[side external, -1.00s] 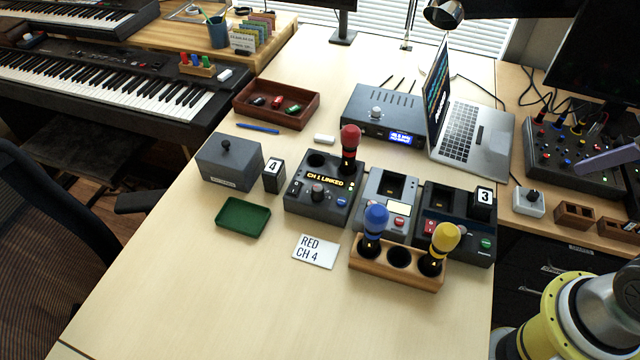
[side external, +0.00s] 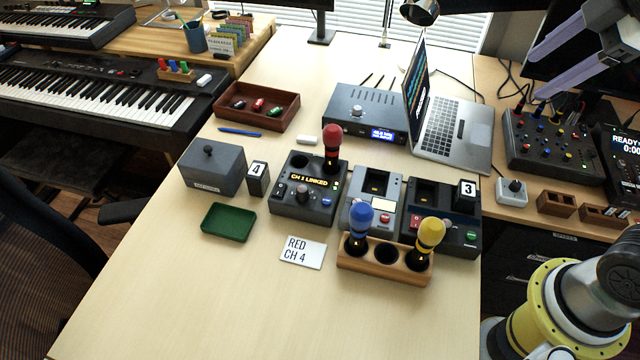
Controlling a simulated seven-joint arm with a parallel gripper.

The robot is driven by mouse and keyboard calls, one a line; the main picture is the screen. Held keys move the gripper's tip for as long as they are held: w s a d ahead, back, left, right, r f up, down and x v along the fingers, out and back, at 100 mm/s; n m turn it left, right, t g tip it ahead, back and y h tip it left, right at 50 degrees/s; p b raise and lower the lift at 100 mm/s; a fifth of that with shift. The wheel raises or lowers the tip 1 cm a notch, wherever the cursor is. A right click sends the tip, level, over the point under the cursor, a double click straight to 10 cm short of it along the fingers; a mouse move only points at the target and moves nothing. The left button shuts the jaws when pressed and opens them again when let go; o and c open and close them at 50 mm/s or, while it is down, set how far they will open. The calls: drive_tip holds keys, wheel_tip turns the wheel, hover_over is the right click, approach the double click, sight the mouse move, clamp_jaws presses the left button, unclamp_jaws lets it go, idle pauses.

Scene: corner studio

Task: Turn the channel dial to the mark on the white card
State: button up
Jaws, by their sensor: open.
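The white card (side external: 302,252) lies flat on the table and reads "RED CH 4". Behind it stands the dark receiver box (side external: 290,212), whose lit display (side external: 309,180) reads "CH 1 LINKED". The channel dial (side external: 302,194), a dark round knob, sits on its top below the display; its pointer is too small to read. A red-topped microphone (side external: 332,140) stands upright in the box's back right socket. My gripper (side external: 537,75) is at the upper right, open and empty, its two lavender fingers apart, far from the dial and raised over the right-hand desk.
A wooden holder (side external: 385,268) with blue and yellow microphones stands right of the card. A black block marked 4 (side external: 258,178), a grey lidded box (side external: 212,168) and a green tray (side external: 229,222) are left of the receiver. The front left table is clear.

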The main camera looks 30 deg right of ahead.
drive_tip(key=w+a+r+n+g, duration=0.1)
drive_tip(key=w+a+n, duration=0.45)
drive_tip(key=w, duration=0.45)
drive_tip(key=n+g, duration=0.5)
drive_tip(key=n, duration=0.5)
hover_over(302, 189)
wheel_tip(302, 189, down, 23)
wheel_tip(302, 189, down, 13)
drive_tip(key=shift+f, duration=0.1)
clamp_jaws()
